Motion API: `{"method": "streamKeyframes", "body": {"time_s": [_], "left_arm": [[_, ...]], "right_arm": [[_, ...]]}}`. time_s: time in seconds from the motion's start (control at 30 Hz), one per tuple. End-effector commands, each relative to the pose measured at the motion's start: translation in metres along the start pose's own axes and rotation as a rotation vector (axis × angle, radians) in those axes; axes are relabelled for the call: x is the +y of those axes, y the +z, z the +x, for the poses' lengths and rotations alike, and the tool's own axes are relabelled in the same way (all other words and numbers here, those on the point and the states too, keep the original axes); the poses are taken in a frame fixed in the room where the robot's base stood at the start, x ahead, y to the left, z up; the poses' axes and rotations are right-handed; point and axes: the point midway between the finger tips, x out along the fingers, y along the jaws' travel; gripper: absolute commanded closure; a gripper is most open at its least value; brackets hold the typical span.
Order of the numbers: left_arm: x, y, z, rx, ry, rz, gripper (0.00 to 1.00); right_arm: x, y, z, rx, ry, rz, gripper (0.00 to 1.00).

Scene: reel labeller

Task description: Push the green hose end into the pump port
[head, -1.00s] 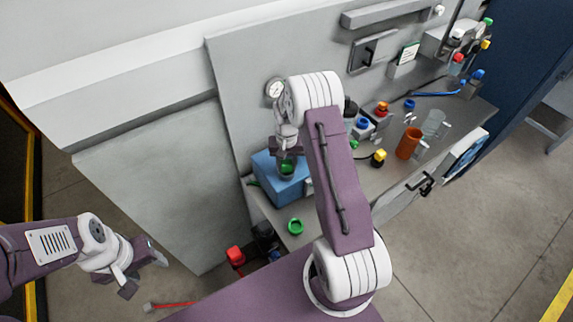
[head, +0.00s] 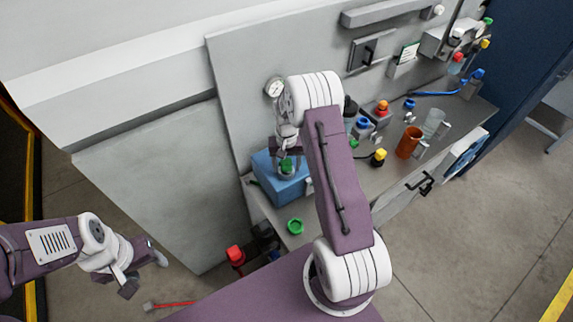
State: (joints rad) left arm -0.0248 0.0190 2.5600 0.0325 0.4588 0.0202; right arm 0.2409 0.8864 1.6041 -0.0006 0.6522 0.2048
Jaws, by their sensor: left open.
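A green piece (head: 287,166), seemingly the green hose end, shows at a grey round fitting on top of the blue box (head: 262,164), which looks like the pump. My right gripper (head: 287,153) is directly above and around the green piece. Its fingers are small and partly hidden, so I cannot tell whether they grip it or how deep it sits. My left gripper (head: 146,271) is open and empty, low at the left, away from the bench.
A green ring (head: 295,227) lies on the bench's near corner. To the right stand an orange cup (head: 408,143), a clear cup (head: 434,123), a yellow-topped fitting (head: 378,157) and several coloured caps. A gauge (head: 275,88) is on the back panel. My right arm hides part of the bench.

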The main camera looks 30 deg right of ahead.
Motion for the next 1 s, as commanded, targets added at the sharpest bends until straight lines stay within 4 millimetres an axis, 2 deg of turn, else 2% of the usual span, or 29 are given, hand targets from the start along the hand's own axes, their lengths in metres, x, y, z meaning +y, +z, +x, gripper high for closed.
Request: {"method": "streamKeyframes", "body": {"time_s": [0.33, 0.53, 0.7, 0.83, 1.0], "left_arm": [[0.000, 0.000, 0.004, 0.000, 0.000, 0.000, 0.46], [0.000, 0.002, 0.022, 0.000, 0.000, 0.000, 0.46], [-0.001, 0.003, 0.029, 0.000, 0.000, 0.000, 0.46], [-0.001, 0.003, 0.029, 0.000, 0.000, 0.000, 0.46], [-0.001, 0.003, 0.029, 0.000, 0.000, 0.000, 0.46]], "right_arm": [[0.000, -0.001, -0.005, 0.004, -0.001, 0.000, 0.39], [0.000, -0.002, -0.046, 0.008, -0.002, 0.000, 0.39], [0.000, -0.001, -0.078, 0.006, -0.001, 0.000, 0.39], [0.000, 0.000, -0.089, 0.003, 0.000, 0.000, 0.39], [0.000, 0.000, -0.091, 0.002, 0.000, 0.000, 0.39]]}}
